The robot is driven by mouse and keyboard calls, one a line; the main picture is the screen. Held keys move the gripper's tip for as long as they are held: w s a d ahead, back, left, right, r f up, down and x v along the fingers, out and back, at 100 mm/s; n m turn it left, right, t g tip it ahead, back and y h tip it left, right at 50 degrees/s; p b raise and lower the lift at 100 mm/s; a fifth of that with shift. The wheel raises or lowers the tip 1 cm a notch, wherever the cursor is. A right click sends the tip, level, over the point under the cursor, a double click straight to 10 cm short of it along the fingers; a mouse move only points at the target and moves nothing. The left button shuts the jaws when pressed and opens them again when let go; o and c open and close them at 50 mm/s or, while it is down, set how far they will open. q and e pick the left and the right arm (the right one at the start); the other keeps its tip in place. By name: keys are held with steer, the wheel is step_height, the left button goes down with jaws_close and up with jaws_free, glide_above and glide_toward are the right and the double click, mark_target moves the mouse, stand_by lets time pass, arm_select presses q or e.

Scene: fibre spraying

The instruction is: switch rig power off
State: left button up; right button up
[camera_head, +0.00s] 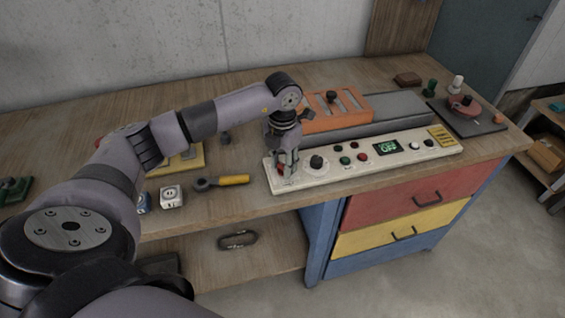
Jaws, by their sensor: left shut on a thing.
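The rig's white control panel (330,178) lies along the front of the workbench. It carries a black knob (317,162), several small red, green and black buttons, and a small display (388,147) with green lettering too small to read surely. My left gripper (287,168) points down at the panel's left end, left of the black knob. It is shut on a small control there, with a bit of red showing beside the fingers. The fingers mostly hide this control, so its position cannot be told. My right gripper is out of view.
Behind the panel stands an orange slotted block (335,110) on a grey bed. A yellow-handled tool (233,180) and a white cube-like socket (171,196) lie left of the panel. A red disc fixture (464,106) sits at the right. Drawers (420,203) are below.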

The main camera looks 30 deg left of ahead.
arm_select(q)
steer(key=o, duration=1.1)
steer(key=shift+o, duration=0.2)
step_height(320, 180, up, 12)
